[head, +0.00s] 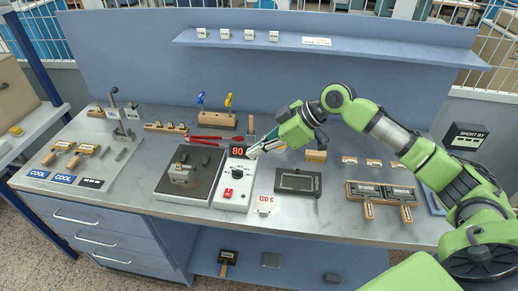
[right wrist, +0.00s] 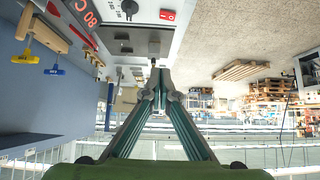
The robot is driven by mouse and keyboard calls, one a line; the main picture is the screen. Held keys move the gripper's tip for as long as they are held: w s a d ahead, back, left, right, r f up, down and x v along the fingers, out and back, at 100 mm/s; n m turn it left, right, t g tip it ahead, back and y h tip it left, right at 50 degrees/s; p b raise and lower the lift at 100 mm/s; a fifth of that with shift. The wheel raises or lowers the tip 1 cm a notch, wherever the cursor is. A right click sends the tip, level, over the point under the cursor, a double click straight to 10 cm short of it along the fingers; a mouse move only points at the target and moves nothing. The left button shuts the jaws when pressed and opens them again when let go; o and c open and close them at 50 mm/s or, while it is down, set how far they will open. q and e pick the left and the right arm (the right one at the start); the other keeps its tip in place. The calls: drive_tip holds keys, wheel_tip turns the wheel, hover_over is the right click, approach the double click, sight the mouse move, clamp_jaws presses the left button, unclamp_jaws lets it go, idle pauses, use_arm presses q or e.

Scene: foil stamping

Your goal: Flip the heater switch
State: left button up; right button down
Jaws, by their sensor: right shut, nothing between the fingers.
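The white heater control box (head: 236,199) stands on the bench beside the dark hot plate (head: 180,188). It has a display (head: 237,151) reading 80, a black knob (head: 237,173) and a red switch (head: 228,193) near its front end. In the right wrist view the display (right wrist: 88,14), knob (right wrist: 130,8) and red switch (right wrist: 167,14) show at the top edge. My right gripper (head: 252,153) is shut and empty, by the display end of the box and apart from the switch. Its fingertips (right wrist: 157,67) meet in the wrist view. My left gripper is not in view.
A metal block (head: 181,175) sits on the hot plate. A 120 C card (head: 265,202) and a dark tray (head: 298,183) are right of the box. Red-handled pliers (head: 203,141) and a wooden tool rack (head: 210,118) are behind. Wooden-handled stamps (head: 368,210) lie at right.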

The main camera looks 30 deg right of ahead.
drive_tip(key=w+b+v, duration=0.1)
drive_tip(key=b+v, duration=0.3)
drive_tip(key=v, duration=0.6)
drive_tip(key=shift+d+r, duration=0.2)
drive_tip(key=shift+d, duration=0.2)
drive_tip(key=shift+a, duration=0.1)
drive_tip(key=shift+f, duration=0.15)
